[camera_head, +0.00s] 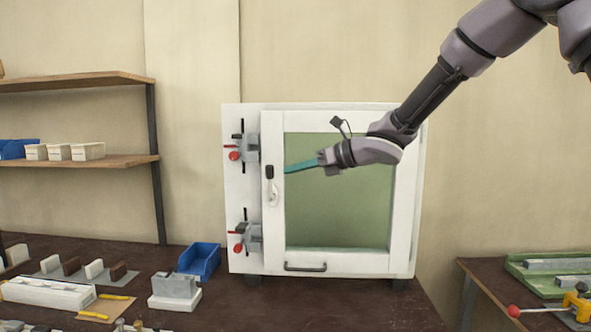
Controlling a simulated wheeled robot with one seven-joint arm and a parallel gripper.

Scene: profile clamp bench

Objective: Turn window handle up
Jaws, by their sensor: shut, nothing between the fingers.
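The window (409,200) is a white frame with a green pane, standing upright on the bench. Its handle (273,194) is a pale lever on the left stile that hangs downward, below a small dark block (270,171). My gripper (287,170) reaches in from the right, with its teal fingers shut and empty. The fingertips point left and appear just right of the dark block, a little above the lever. I cannot tell how far in front of the window they are, or whether they touch anything.
Two red-tipped clamps (244,153) (246,237) hold the frame's left side. A dark bar handle (305,267) sits low on the window. A blue bin (200,261) and a grey block on a white base (175,290) stand at the left. The bench front (350,308) is clear.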

